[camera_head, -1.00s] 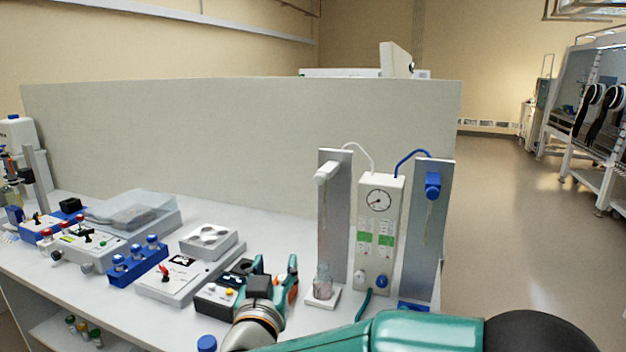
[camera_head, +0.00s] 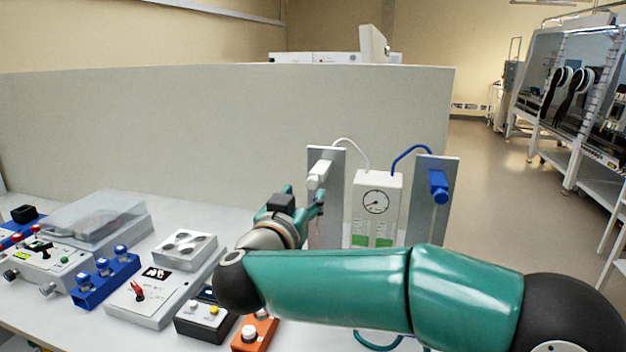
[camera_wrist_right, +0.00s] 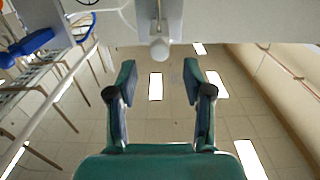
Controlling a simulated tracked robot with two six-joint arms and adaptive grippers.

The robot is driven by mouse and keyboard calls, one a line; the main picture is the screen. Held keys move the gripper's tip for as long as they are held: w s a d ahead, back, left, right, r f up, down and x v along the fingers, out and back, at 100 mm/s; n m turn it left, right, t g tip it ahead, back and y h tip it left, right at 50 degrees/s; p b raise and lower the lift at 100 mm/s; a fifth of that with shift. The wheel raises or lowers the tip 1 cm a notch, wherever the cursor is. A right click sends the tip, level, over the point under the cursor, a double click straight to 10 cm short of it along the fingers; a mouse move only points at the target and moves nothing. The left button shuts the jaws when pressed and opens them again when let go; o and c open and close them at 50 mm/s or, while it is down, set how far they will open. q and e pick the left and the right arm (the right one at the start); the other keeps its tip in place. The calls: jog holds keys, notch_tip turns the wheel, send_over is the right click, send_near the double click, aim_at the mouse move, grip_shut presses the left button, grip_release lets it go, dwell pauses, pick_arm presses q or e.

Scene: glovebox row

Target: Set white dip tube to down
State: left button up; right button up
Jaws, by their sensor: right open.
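The white dip tube's white holder block (camera_head: 319,173) sits high on a grey upright plate (camera_head: 335,215), with a white hose from its top. My right gripper (camera_head: 305,198) is open, just below and left of the block. In the right wrist view the rounded white end of the block (camera_wrist_right: 159,48) shows beyond and between the open fingers (camera_wrist_right: 160,85), apart from them. No tube is visible below the block; my arm hides the plate's lower part and the bottle area. My left gripper is not in view.
A white gauge box (camera_head: 376,205) stands right of the white plate. A blue holder block (camera_head: 438,186) is on the second plate, also in the right wrist view (camera_wrist_right: 32,42). Control boxes and a blue vial rack (camera_head: 105,278) cover the bench at left. A grey partition (camera_head: 230,130) stands behind.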

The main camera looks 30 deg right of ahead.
aim_at(311, 185)
jog(key=p+x, duration=0.1)
jog(key=x, duration=0.5)
jog(key=shift+w+d, duration=0.25)
jog(key=shift+d, duration=0.05)
grip_shut()
